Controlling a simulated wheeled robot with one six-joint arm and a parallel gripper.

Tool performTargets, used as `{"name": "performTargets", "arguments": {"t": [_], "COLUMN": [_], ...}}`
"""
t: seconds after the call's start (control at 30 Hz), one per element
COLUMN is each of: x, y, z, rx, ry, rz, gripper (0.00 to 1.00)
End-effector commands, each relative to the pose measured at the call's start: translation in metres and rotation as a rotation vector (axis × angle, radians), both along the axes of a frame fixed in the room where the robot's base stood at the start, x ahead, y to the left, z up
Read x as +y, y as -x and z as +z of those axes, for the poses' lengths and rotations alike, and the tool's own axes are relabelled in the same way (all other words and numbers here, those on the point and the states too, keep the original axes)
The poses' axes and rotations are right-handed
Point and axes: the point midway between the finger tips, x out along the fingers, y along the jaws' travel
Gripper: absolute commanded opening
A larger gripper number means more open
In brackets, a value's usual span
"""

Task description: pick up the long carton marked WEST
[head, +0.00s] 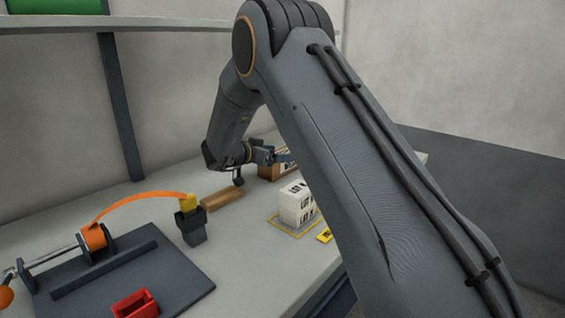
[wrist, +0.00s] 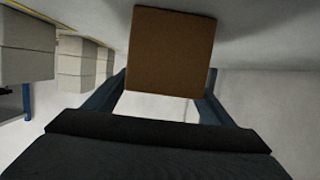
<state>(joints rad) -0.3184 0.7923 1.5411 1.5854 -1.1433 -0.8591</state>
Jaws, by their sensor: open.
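A brown carton (head: 275,172) stands on the bench beyond the white cartons in the head view. It has a pale label with dark print that I cannot read, and my arm hides its right part. In the wrist view, a plain brown box face (wrist: 170,50) fills the space between my fingers, one finger on each side. My gripper (head: 280,156) is open at the carton's upper part. I cannot tell whether either finger touches it. The word WEST is not legible in either view.
White cartons (head: 297,204) with dark print stand on a yellow-outlined patch in front; pale cartons (wrist: 83,64) show at left in the wrist view. A wooden block (head: 222,199), a dark holder (head: 191,228), an orange coil winder (head: 93,237) and a red bin (head: 135,304) lie leftward.

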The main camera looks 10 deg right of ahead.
Motion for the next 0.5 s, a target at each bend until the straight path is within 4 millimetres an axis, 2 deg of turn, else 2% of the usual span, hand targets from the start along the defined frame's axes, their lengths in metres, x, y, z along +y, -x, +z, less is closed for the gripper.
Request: {"name": "performTargets", "arguments": {"t": [0.1, 0.37, 0.5], "x": [-0.0126, -0.0151, -0.0152], "y": [-0.0085, -0.0111, -0.0109], "z": [-0.0047, -0.0059, -0.0058], "rx": [0.0, 0.0, 0.0], "ry": [0.001, 0.0, 0.0], "rz": [-0.001, 0.001, 0.001], "gripper": [0.77, 0.77, 0.53]}}
